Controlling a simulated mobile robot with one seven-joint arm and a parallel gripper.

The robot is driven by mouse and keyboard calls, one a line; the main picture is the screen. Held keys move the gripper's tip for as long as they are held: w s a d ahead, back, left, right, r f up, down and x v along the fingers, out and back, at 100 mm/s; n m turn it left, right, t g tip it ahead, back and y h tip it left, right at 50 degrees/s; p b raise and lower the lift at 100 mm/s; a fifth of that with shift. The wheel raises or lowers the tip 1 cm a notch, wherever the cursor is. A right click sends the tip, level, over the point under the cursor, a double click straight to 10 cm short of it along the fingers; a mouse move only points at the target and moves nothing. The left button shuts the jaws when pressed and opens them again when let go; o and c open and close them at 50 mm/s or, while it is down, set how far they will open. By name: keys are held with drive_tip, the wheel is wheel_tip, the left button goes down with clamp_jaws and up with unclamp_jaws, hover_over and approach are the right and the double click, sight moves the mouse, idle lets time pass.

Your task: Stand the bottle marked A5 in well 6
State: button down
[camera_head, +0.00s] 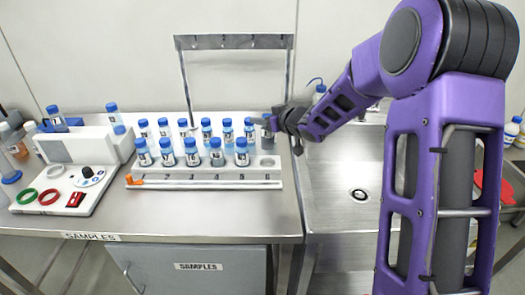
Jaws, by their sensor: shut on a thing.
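A long white rack (205,185) stands on the steel bench. Blue-capped bottles fill its front row except at the right end, where well 6 (267,162) is empty. A back row of similar bottles stands behind. My gripper (268,122) reaches in from the right at the right end of the back row, behind and above well 6. It is shut at the blue-capped bottle (249,131) at that end. The jaws are small and partly hidden, so the exact grip is unclear. The bottle labels are too small to read, so I cannot tell which is A5.
A metal frame (234,42) rises behind the rack. A white device (78,150) with more bottles, coloured rings and a knob stands at the left. An orange piece (134,181) sits at the rack's left front. A steel sink (345,185) is at the right, under my arm.

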wheel_tip(320, 180, down, 7)
drive_tip(key=shift+f+b, duration=0.2)
drive_tip(key=shift+b, duration=0.3)
drive_tip(key=shift+f, duration=0.2)
drive_tip(key=shift+c, duration=2.2)
unclamp_jaws()
drive_tip(key=shift+r, duration=0.1)
drive_tip(key=shift+r, duration=0.25)
drive_tip(key=v, duration=1.2)
drive_tip(key=shift+p, duration=0.35)
drive_tip(key=shift+f, duration=0.15)
